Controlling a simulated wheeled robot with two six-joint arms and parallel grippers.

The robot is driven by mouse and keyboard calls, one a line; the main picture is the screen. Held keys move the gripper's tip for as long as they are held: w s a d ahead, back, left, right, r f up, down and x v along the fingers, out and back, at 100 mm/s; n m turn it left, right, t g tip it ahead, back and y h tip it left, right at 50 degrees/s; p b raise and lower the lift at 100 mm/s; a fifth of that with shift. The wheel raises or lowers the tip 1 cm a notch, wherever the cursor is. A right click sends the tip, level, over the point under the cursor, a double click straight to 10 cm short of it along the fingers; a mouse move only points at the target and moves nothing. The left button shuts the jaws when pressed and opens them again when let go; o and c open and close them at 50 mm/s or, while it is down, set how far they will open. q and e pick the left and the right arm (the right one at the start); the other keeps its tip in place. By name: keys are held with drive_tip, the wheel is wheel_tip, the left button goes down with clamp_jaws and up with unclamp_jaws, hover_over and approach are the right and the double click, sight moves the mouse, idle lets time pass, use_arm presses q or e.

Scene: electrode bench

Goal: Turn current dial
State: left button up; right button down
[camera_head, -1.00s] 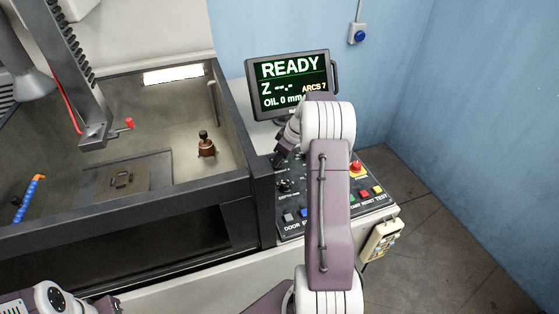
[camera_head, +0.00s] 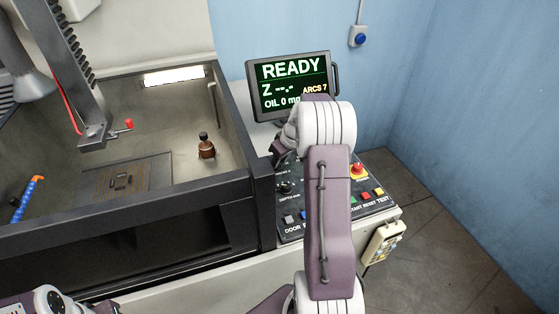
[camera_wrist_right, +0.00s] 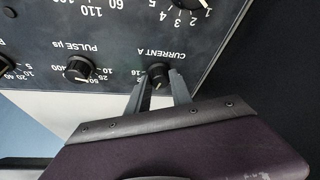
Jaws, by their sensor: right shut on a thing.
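The current dial (camera_wrist_right: 158,74) is a small black knob with a pale pointer line, on the dark panel beside the label CURRENT A. My right gripper (camera_wrist_right: 158,88) is shut on it, one finger on each side, in the right wrist view. In the head view my right gripper (camera_head: 281,155) is over the upper left of the control panel (camera_head: 291,209), and my arm hides the dial there. My left gripper does not show; only part of my left arm is at the bottom left corner.
Near the dial is the pulse knob (camera_wrist_right: 78,69). A monitor (camera_head: 290,85) reading READY stands behind the panel. A red emergency button (camera_head: 357,170) and coloured buttons lie right of my arm. The machine tank (camera_head: 230,130) with a brown bottle (camera_head: 207,147) is at left.

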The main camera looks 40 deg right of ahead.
drive_tip(key=c, duration=1.2)
unclamp_jaws()
drive_tip(key=shift+o, duration=0.2)
drive_tip(key=shift+r, duration=0.1)
drive_tip(key=v, duration=0.9)
